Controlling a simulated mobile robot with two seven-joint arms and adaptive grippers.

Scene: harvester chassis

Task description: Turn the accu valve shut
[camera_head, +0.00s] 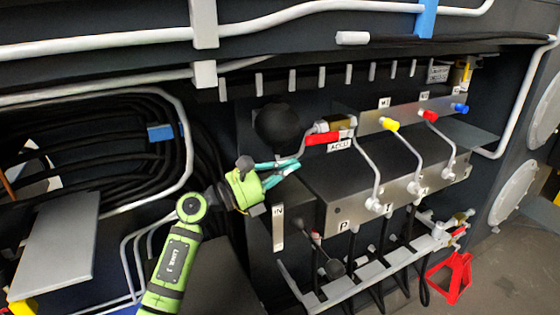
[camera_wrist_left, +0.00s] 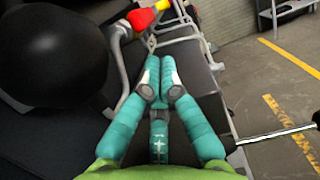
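The accu valve shows in the head view as a red lever handle (camera_head: 322,139) beside a brass-coloured body (camera_head: 336,123), just above the ACCU label (camera_head: 340,146). In the left wrist view the red handle (camera_wrist_left: 141,20) is at the top, with a yellow part at its end. My left gripper (camera_head: 297,164) is below and left of the handle, apart from it. Its teal fingers meet at the tips in the left wrist view (camera_wrist_left: 158,66), with nothing clearly between them. A thin grey pipe runs close by the fingertips; whether they touch it I cannot tell. My right gripper is not in view.
A black sphere (camera_head: 277,127) stands close left of the valve. Levers with yellow (camera_head: 390,124), red (camera_head: 430,116) and blue (camera_head: 460,108) knobs are to the right, above a metal block (camera_head: 345,193). Black hoses are coiled at the left.

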